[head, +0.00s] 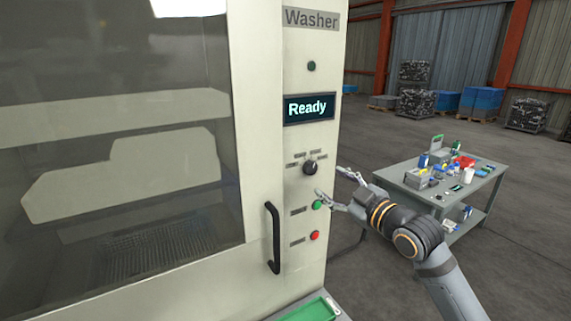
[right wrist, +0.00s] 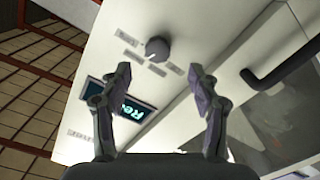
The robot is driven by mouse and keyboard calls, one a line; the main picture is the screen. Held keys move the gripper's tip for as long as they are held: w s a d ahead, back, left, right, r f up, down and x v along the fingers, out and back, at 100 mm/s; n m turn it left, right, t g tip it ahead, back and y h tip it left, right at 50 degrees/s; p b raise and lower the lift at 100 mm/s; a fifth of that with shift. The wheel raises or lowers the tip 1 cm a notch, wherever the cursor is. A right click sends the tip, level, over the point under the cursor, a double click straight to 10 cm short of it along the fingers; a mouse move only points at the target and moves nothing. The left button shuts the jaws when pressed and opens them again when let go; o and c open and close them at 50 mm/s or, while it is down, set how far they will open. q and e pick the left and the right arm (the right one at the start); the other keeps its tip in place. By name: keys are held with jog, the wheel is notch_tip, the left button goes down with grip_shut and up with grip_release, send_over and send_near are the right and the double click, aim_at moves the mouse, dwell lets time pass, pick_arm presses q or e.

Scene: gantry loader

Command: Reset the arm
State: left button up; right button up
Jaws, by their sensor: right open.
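My right gripper (head: 336,187) is open and empty in front of the washer's control panel, close to the green button (head: 317,205) and the black rotary knob (head: 310,168). In the right wrist view its two fingers (right wrist: 158,98) are spread apart with nothing between them. The knob (right wrist: 157,49) shows beyond the fingertips in that view. The washer's display (head: 308,108) reads "Ready". The display (right wrist: 122,108) is partly covered by a finger in the right wrist view. I cannot tell whether the right gripper touches the panel. My left gripper is not in view.
The washer (head: 262,250) has a black door handle (head: 273,238), a red button (head: 314,236) and a window showing a dim interior. A grey table (head: 412,192) with small items stands behind my right arm. Pallets with bins are far back. Floor between is clear.

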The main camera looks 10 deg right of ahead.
jog(key=s+f+m+g+h, duration=0.2)
jog(key=s+f+g, duration=0.15)
jog(key=f, duration=0.75)
jog(key=s+f+m+g+h, duration=0.25)
jog(key=s+f, duration=0.25)
jog(key=f, duration=0.6)
jog(key=s+d+f+m+g+h, duration=0.1)
jog(key=s+f+m+g, duration=0.25)
jog(key=s+f, duration=0.5)
jog(key=s+d+f+m+g+h, duration=0.15)
jog(key=s+f+g, duration=0.35)
jog(key=s, duration=0.7)
jog(key=s+f+b+x, duration=0.1)
jog(key=s+x, duration=0.2)
jog(key=x, duration=1)
jog(key=s+a+b+x, duration=0.1)
jog(key=s+x, duration=0.1)
jog(key=x, duration=1.2)
jog(key=s+d+f+g+b, duration=0.1)
jog(key=s+f+b, duration=0.1)
jog(key=s+f, duration=1.9)
jog(key=shift+d+m+b, duration=0.35)
jog(key=shift+d+m, duration=0.05)
jog(key=shift+m, duration=0.05)
